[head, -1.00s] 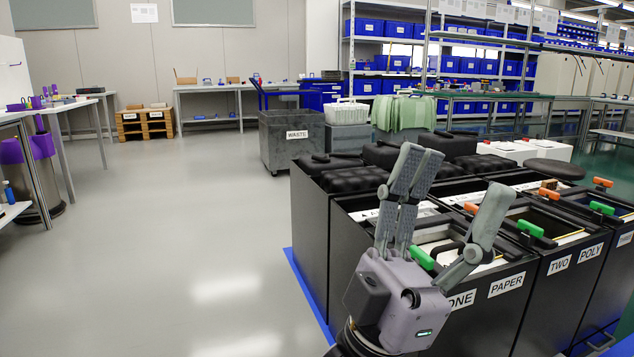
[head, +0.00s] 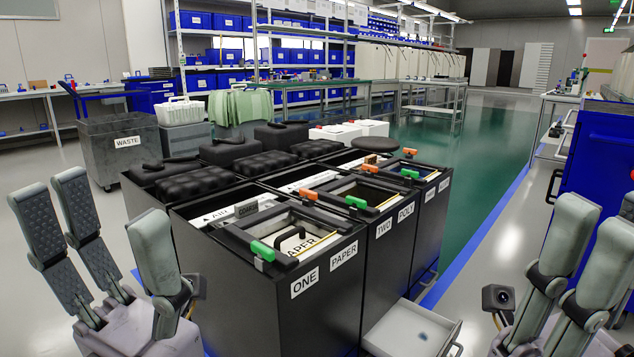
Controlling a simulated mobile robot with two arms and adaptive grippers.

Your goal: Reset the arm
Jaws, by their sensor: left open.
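My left gripper (head: 105,199) is at the lower left of the head view, fingers pointing up. Two fingers with dark pads stand apart from a single grey finger on the right. The space between them is empty. It is left of the front bin cabinet (head: 275,300), labelled ONE and PAPER; I cannot tell the exact clearance. My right gripper (head: 598,215) is at the lower right, fingers pointing up. The frame's edge cuts it off and its fingers overlap, so its opening is unclear. No held object shows in it.
A low drawer (head: 415,330) sticks out at the cabinet row's right side. Black padded lids (head: 195,182) lie along the row's left side. A grey WASTE cart (head: 122,150) stands behind left. A blue cabinet (head: 600,150) is behind my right gripper. Green floor (head: 480,160) beyond is open.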

